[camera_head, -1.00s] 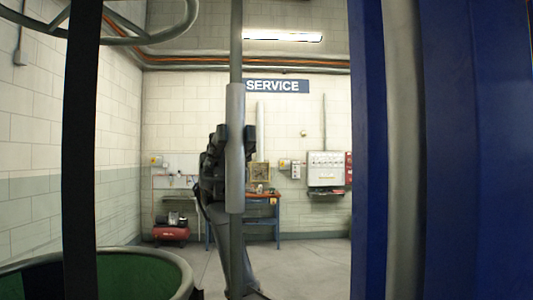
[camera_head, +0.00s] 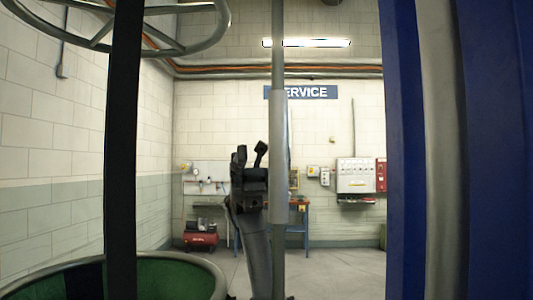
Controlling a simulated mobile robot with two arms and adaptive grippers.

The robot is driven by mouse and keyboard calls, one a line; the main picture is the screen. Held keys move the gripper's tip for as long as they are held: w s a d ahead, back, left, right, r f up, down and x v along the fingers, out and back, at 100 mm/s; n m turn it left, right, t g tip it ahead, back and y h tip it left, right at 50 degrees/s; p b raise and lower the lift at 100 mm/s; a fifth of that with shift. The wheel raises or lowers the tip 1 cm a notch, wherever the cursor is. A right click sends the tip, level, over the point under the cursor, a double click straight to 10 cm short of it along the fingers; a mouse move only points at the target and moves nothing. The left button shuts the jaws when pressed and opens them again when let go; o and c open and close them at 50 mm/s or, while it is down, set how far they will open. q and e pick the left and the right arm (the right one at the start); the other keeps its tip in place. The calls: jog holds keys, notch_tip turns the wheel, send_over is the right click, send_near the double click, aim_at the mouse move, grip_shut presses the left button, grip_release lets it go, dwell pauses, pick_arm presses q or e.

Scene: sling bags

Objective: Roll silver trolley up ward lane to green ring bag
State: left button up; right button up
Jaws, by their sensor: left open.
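A grey upright pole with a thicker sleeve (camera_head: 278,150) stands in the middle of the view; it may be part of the silver trolley, whose base I cannot see. My left gripper (camera_head: 250,158) is open and empty, just left of the sleeve, fingers pointing up. I cannot tell whether it touches the pole. A green-lined round bag with a grey rim (camera_head: 180,272) is at the lower left, partly cut off, behind a black vertical strap (camera_head: 123,150). A grey spoked ring (camera_head: 205,42) hangs at the upper left. My right gripper is not in view.
A wide blue upright (camera_head: 488,150) fills the right side. At the back wall are a SERVICE sign (camera_head: 302,92), a blue-legged bench (camera_head: 298,228), a red compressor (camera_head: 201,239) and a grey panel box (camera_head: 356,176). Bare floor shows beyond the pole.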

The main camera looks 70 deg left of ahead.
pick_arm(q)
jog(key=v, duration=0.4)
jog(key=shift+s+a, duration=0.1)
jog(key=shift+a, duration=0.05)
dwell(1.1)
